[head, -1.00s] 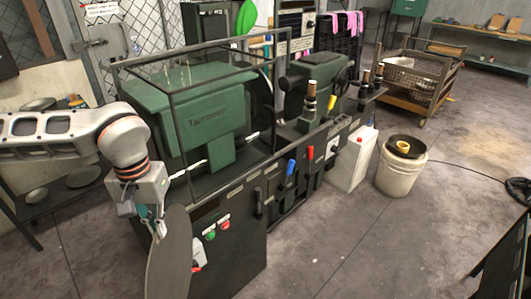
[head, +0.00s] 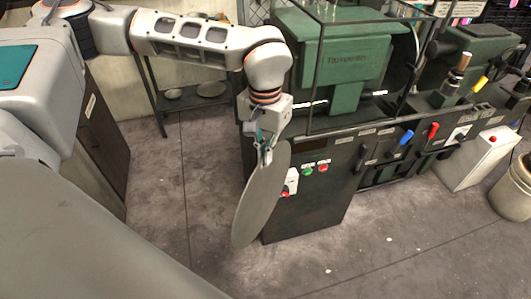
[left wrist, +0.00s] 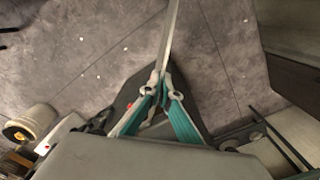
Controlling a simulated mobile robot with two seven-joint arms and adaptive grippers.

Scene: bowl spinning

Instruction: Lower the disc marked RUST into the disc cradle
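A thin grey round disc (head: 262,195) hangs on edge, tilted, in front of the left end of the green machine in the head view. My left gripper (head: 265,150) is shut on its upper edge. In the left wrist view, the teal-padded fingers of my left gripper (left wrist: 161,82) close on the disc (left wrist: 171,42), which shows edge-on as a narrow strip. I cannot read any RUST mark on it. I cannot make out a disc cradle in these frames. My right gripper is not in view.
The green machine (head: 345,60) stands on a dark cabinet (head: 315,205) with green and red buttons, close beside the disc. A low shelf (head: 160,103) with round discs stands behind my left arm. A white container (head: 480,158) and a bucket (head: 515,190) are at right. The floor in front is clear.

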